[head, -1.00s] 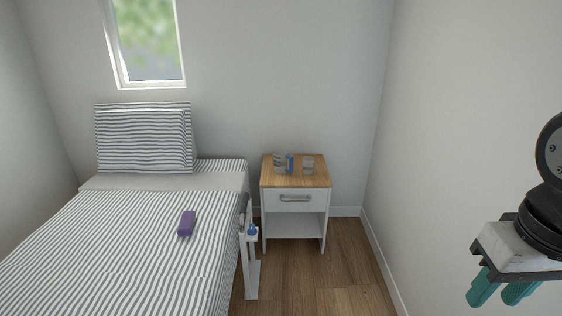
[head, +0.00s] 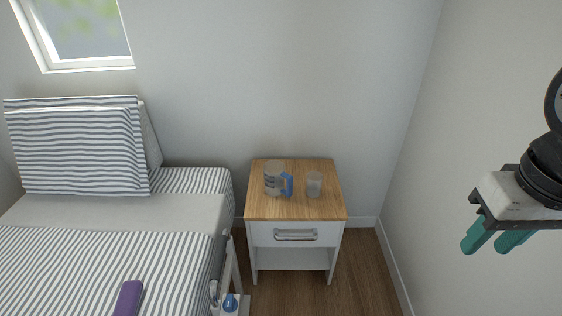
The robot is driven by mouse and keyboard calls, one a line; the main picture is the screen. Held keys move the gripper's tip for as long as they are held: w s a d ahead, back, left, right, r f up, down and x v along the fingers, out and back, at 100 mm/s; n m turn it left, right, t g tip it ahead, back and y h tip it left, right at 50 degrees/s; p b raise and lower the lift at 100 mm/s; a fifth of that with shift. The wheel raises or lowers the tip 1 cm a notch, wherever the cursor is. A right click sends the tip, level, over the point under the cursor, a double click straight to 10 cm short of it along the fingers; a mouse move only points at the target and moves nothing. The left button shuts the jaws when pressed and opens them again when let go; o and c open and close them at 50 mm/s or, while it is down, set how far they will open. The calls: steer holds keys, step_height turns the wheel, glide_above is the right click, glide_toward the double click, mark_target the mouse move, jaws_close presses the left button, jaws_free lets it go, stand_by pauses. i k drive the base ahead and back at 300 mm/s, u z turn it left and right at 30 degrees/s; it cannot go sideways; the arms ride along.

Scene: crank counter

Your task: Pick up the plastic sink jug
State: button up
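A translucent grey container (head: 272,178) stands upright at the left of the wooden nightstand top; it may be the sink jug, but it is too small to be sure. A small blue item (head: 287,184) is against or just in front of its right side. A clear cup (head: 314,184) stands to the right, apart from both. My gripper (head: 487,246), with teal fingers, hangs at the right of the picture, far from the nightstand. Its fingertips are apart with nothing between them.
The nightstand (head: 295,209) has a drawer with a handle (head: 295,235) and an open shelf below. A striped bed (head: 100,255) fills the left, with a purple object (head: 128,298) on it. A white rack (head: 229,300) with a blue bottle stands beside the bed. The wall is close on the right.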

mark_target(274, 174)
steer(key=i, duration=1.15)
steer(key=u, duration=0.7)
